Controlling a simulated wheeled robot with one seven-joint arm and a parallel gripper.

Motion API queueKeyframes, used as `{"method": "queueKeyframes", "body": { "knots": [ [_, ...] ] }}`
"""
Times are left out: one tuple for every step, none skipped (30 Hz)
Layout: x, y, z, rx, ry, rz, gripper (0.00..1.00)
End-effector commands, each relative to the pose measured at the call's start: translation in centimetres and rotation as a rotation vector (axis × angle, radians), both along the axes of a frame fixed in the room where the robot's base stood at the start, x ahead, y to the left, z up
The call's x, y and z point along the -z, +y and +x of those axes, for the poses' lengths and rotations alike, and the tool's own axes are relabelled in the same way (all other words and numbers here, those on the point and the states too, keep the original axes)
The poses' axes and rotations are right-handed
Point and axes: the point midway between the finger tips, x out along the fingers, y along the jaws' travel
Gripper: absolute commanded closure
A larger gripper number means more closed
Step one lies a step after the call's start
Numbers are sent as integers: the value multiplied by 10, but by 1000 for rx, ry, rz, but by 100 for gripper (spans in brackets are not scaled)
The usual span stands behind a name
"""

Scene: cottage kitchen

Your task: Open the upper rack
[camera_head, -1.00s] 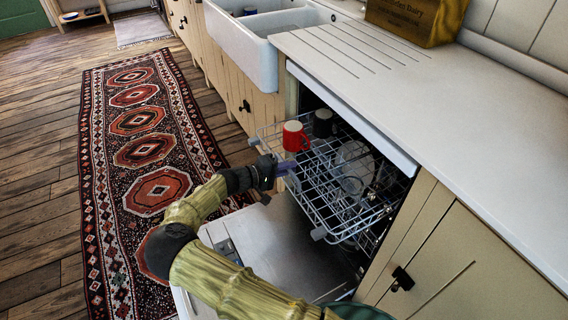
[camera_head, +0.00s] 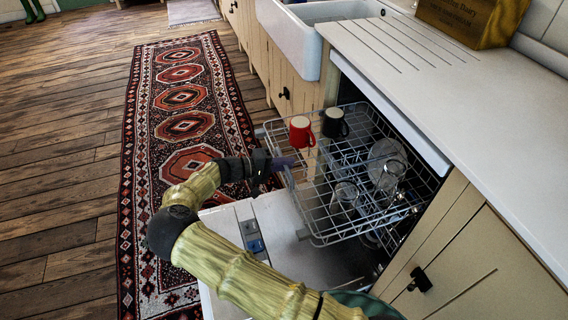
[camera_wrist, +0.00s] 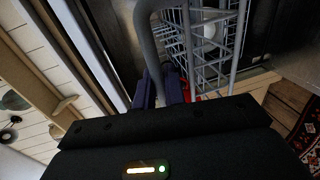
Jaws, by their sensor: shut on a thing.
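The upper rack (camera_head: 345,222) is a grey wire basket, pulled well out of the dishwasher under the counter. It holds a red mug (camera_head: 301,132), a black mug (camera_head: 334,123) and clear glasses (camera_head: 386,166). My gripper (camera_head: 284,164) is at the rack's front edge, shut on it. In the wrist view my gripper's purple fingers (camera_wrist: 160,88) close around a grey bar of the rack (camera_wrist: 198,52). The exact contact between the fingertips is partly hidden.
The dishwasher door (camera_head: 290,235) lies open and flat below the rack. A patterned rug (camera_head: 185,125) covers the wooden floor to the left. A white counter (camera_head: 470,130) runs along the right, with cabinet doors (camera_head: 480,265) below it.

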Motion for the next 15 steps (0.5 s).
{"method": "queueKeyframes", "body": {
  "knots": [
    [1,0,0,0,0,1,100],
    [1,0,0,0,0,1,100],
    [1,0,0,0,0,1,100],
    [0,0,0,0,0,1,100],
    [1,0,0,0,0,1,100],
    [1,0,0,0,0,1,100],
    [1,0,0,0,0,1,87],
    [1,0,0,0,0,1,81],
    [0,0,0,0,0,1,73],
    [0,0,0,0,0,1,72],
    [0,0,0,0,0,1,72],
    [0,1,0,-1,0,1,72],
    [0,1,0,-2,0,1,72],
    [0,1,0,-2,0,1,72],
    [0,1,0,-2,0,1,72]
  ]
}}
